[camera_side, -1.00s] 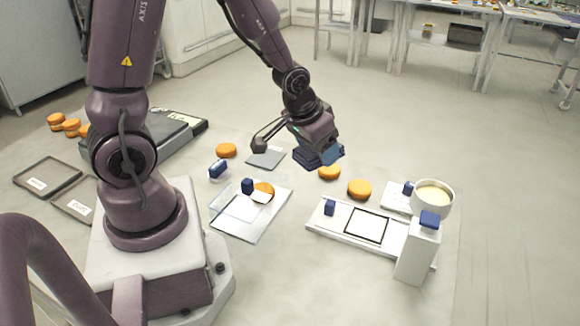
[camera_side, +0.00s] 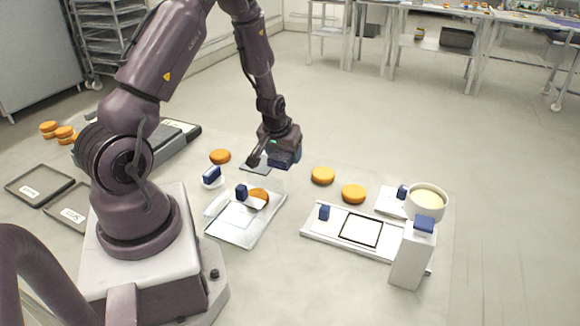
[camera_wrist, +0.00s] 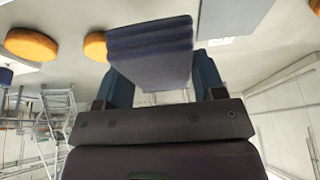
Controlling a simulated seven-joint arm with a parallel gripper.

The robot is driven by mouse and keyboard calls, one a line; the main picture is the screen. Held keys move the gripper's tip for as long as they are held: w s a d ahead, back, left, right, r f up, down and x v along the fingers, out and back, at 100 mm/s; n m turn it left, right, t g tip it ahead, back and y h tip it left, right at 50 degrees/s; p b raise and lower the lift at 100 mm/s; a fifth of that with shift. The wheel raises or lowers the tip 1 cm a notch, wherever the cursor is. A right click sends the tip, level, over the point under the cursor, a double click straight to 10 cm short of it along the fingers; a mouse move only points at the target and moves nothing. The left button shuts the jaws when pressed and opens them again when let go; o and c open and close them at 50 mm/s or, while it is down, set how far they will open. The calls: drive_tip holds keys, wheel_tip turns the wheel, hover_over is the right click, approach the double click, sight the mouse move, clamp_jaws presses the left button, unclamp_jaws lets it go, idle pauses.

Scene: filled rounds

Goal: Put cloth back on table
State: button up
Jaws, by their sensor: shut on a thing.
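The cloth (camera_side: 286,161) is dark blue and folded in layers. My gripper (camera_side: 284,152) is shut on it and holds it low over the table (camera_side: 285,225). In the wrist view the folded cloth (camera_wrist: 150,52) sits between my two blue-grey fingers (camera_wrist: 160,85), with its layers visible along one face. In the side view the cloth is just right of a flat grey pad (camera_side: 254,165) and partly covers it. The gap between cloth and table is hard to judge.
Orange rounds (camera_side: 322,175) lie right of the gripper, and another (camera_side: 220,156) to its left. A clear-sided tray (camera_side: 245,228) is in front. A white board (camera_side: 340,236), a white block (camera_side: 411,262) and a bowl (camera_side: 427,203) stand at right.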

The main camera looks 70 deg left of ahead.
sight(292, 173)
drive_tip(key=w+f, duration=0.1)
drive_tip(key=a+f, duration=0.1)
drive_tip(key=shift+w+a+f, duration=0.25)
drive_tip(key=shift+w+f, duration=0.05)
drive_tip(key=shift+w, duration=0.1)
drive_tip(key=shift+s+d+x, duration=0.1)
drive_tip(key=shift+d+x, duration=0.05)
drive_tip(key=shift+x, duration=0.75)
drive_tip(key=shift+s+d+x, duration=0.1)
drive_tip(key=shift+d+x, duration=0.05)
drive_tip(key=shift+x, duration=0.8)
drive_tip(key=shift+f, duration=0.2)
